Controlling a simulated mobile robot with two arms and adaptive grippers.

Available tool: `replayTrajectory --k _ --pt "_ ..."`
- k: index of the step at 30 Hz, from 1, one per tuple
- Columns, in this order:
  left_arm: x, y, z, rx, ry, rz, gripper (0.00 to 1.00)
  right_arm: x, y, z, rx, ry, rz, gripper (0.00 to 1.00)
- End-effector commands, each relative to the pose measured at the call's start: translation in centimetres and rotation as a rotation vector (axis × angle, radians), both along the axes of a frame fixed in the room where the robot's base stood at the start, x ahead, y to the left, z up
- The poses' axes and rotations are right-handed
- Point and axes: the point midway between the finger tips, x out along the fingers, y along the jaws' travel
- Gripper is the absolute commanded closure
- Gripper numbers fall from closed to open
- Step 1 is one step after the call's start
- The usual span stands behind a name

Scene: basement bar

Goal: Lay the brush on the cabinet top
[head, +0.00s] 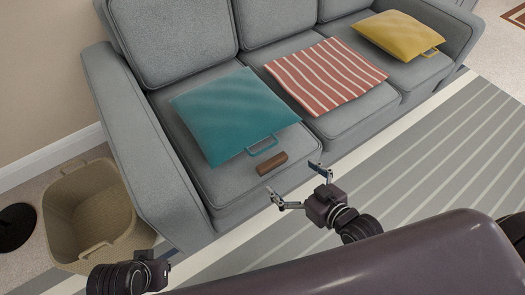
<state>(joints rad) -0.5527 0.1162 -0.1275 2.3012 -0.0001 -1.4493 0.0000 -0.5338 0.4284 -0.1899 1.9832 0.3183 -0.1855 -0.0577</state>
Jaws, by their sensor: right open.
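A small brown block-shaped item, which looks like the brush (271,163), lies on the front of the left seat of the grey sofa (188,148), just in front of a teal cushion's handle. My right gripper (292,178) is open and empty, its two fingers spread toward the sofa, in front of the brush and a little to its right. It appears apart from the brush. My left gripper (160,269) is at the bottom left edge, only partly in view, and its fingers cannot be made out clearly. No cabinet top shows in this view.
The teal cushion (228,110), a red striped cloth (325,75) and a yellow cushion (398,34) lie on the sofa. A beige basket (90,215) stands left of the sofa arm. A striped grey rug (440,150) lies clear at the right.

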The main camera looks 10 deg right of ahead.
Motion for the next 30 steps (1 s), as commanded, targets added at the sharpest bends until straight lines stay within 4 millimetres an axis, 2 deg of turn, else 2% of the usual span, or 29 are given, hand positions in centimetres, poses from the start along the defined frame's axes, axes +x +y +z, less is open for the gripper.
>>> replayTrajectory --k 15,17,21,30 --pt "-1.1 0.2 4.0 -0.001 -0.024 0.002 1.00 3.8 1.4 -1.8 0.002 -0.002 0.000 0.00" --pt "-1.1 0.2 3.2 0.000 -0.020 0.002 1.00 4.7 1.8 -2.3 0.003 -0.002 -0.001 0.00" --pt "-1.1 0.2 2.8 0.000 -0.020 0.002 1.00 6.3 2.4 -2.9 0.001 -0.002 0.000 0.00" --pt "-1.1 0.2 2.8 0.000 -0.021 0.002 1.00 6.7 2.6 -3.0 -0.001 0.001 0.000 0.00"
